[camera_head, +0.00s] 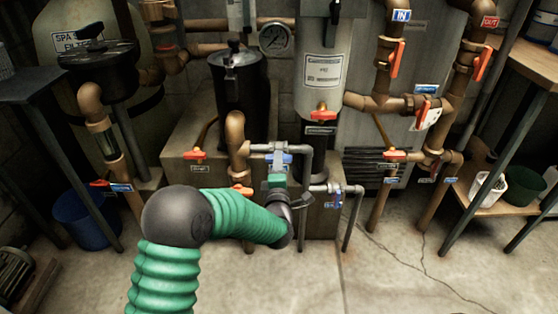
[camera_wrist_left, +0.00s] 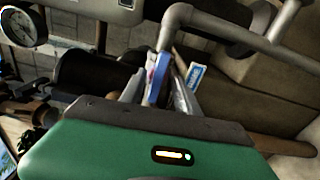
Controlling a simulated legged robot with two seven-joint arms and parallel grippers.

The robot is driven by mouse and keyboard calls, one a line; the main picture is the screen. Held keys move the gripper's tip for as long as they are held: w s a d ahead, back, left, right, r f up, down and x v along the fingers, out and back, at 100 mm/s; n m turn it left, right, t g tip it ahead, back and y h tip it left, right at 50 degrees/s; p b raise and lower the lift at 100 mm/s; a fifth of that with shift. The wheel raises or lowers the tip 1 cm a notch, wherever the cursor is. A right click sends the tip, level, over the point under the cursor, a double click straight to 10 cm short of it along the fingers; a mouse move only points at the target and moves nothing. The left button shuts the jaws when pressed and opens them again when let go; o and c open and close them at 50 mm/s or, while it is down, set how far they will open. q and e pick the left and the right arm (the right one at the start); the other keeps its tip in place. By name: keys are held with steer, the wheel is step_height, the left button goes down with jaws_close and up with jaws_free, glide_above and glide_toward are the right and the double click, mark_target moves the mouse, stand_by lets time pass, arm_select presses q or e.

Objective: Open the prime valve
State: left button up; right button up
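A grey pipe valve with a blue handle (camera_head: 279,158) stands in the middle of the head view; I cannot read which label is the prime valve's. The blue handle also shows in the left wrist view (camera_wrist_left: 159,79). My left gripper (camera_head: 279,165) reaches it from below at the end of my green arm. In the left wrist view its two fingers (camera_wrist_left: 158,88) are apart, with the handle between them; I cannot tell whether they touch it. A second blue handle (camera_head: 337,197) sits lower right on the grey pipe. My right gripper is out of view.
A black canister (camera_head: 238,82) and a white-grey cylinder (camera_head: 322,66) stand behind the valve. Copper pipes with orange handles (camera_head: 395,155) fill the right. A blue bucket (camera_head: 84,218) is at left. The cracked floor in front is clear.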

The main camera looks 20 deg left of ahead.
arm_select(q)
steer(key=shift+r, duration=0.1)
stand_by(0.3)
steer(key=v, duration=0.7)
steer(key=shift+d+r, duration=0.1)
stand_by(1.2)
